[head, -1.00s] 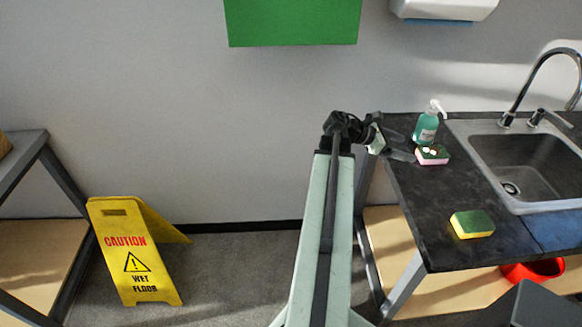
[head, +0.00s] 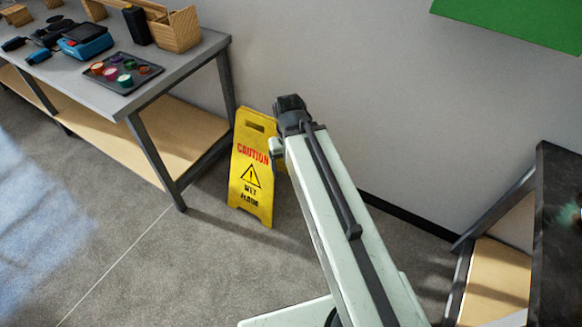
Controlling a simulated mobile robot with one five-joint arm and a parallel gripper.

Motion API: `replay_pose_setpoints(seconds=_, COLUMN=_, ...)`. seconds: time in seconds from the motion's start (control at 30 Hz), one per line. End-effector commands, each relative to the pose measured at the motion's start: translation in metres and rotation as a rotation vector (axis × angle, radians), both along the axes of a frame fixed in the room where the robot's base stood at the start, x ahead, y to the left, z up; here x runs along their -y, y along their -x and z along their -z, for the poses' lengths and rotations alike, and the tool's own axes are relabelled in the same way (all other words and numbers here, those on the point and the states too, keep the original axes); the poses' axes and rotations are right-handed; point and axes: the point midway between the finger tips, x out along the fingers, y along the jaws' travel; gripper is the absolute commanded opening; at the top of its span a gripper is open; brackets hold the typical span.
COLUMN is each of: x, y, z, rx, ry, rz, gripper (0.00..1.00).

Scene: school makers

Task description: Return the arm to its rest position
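My arm reaches up from the bottom right of the head view, and its dark wrist end (head: 292,112) is in front of the wall. A small pale part (head: 278,148) shows beside the wrist, near the yellow caution sign in the picture. The fingers are hidden behind the wrist and arm, so I cannot see whether they are open or hold anything.
A yellow wet floor sign (head: 250,180) stands on the floor left of my arm. A grey workbench (head: 195,62) with a tray (head: 150,77) and tools fills the upper left. A dark counter (head: 560,260) is at the right edge. Floor at lower left is clear.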

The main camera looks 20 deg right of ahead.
Motion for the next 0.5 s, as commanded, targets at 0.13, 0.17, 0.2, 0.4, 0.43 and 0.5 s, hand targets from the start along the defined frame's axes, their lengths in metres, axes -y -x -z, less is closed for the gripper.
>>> replay_pose_setpoints(seconds=0.13, x=-0.009, y=0.001, z=0.0, rx=-0.002, ry=-0.012, rz=0.009, gripper=0.8)
replay_pose_setpoints(seconds=0.17, x=-0.008, y=0.001, z=0.0, rx=-0.002, ry=-0.012, rz=0.009, gripper=0.8)
replay_pose_setpoints(seconds=0.2, x=-0.008, y=0.001, z=0.0, rx=-0.002, ry=-0.011, rz=0.009, gripper=0.8)
replay_pose_setpoints(seconds=0.4, x=-0.007, y=0.0, z=-0.015, rx=-0.001, ry=-0.01, rz=0.008, gripper=0.8)
replay_pose_setpoints(seconds=0.43, x=-0.007, y=0.0, z=-0.023, rx=-0.001, ry=-0.01, rz=0.008, gripper=0.8)
replay_pose_setpoints(seconds=0.5, x=-0.007, y=0.0, z=-0.045, rx=-0.001, ry=-0.009, rz=0.008, gripper=0.8)
